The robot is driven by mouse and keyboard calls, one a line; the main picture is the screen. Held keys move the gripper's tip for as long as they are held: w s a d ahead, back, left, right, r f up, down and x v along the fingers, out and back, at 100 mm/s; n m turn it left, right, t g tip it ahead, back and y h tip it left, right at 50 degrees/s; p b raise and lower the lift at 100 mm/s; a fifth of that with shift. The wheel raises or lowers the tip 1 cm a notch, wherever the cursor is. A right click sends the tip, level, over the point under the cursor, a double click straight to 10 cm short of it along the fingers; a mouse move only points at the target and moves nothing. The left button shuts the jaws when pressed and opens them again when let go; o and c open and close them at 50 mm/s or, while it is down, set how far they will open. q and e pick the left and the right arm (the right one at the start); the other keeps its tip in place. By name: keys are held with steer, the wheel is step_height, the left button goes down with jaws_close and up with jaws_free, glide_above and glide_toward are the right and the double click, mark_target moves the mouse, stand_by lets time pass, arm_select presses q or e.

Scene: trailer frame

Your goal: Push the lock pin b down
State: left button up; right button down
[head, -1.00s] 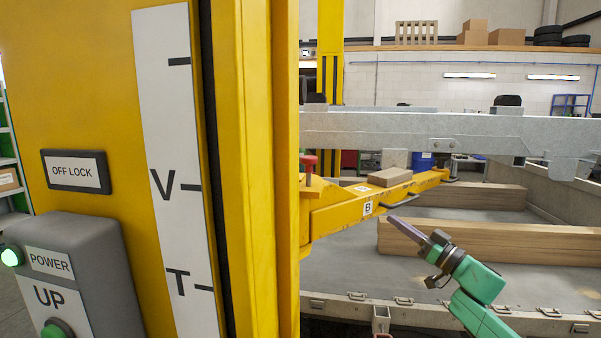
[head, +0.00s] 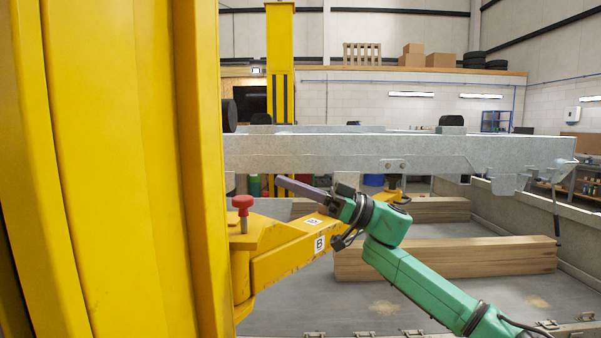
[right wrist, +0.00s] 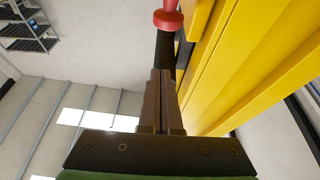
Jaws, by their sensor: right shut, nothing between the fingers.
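The lock pin b (head: 242,203) has a red knob on a shaft and stands upright on the yellow swing arm (head: 283,262) marked B. Some shaft shows between its knob and the arm. My right gripper (head: 279,180) is shut and empty. In the head view its tips are to the right of the knob and slightly higher, pointing left. In the right wrist view the red knob (right wrist: 168,18) is at the top, beyond the shut fingers (right wrist: 160,85); I see no contact. My left gripper is not in view.
The yellow column (head: 120,170) fills the left side. A grey steel beam (head: 310,152) crosses above the swing arm, just behind my right gripper. Wooden beams (head: 450,260) lie on the grey floor at the right.

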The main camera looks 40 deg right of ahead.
mark_target(243, 206)
steer(key=s+r+p+x, duration=0.1)
steer(key=p+x, duration=0.3)
steer(key=x, duration=0.2)
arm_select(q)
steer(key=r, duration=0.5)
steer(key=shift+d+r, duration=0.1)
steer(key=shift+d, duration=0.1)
arm_select(e)
steer(key=f, duration=0.5)
steer(key=shift+w, duration=0.2)
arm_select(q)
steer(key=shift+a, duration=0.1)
arm_select(e)
steer(key=shift+a, duration=0.15)
arm_select(q)
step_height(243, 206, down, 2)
steer(key=b, duration=0.2)
steer(key=shift+b, duration=0.35)
arm_select(e)
step_height(243, 206, down, 4)
steer(key=shift+r, duration=0.2)
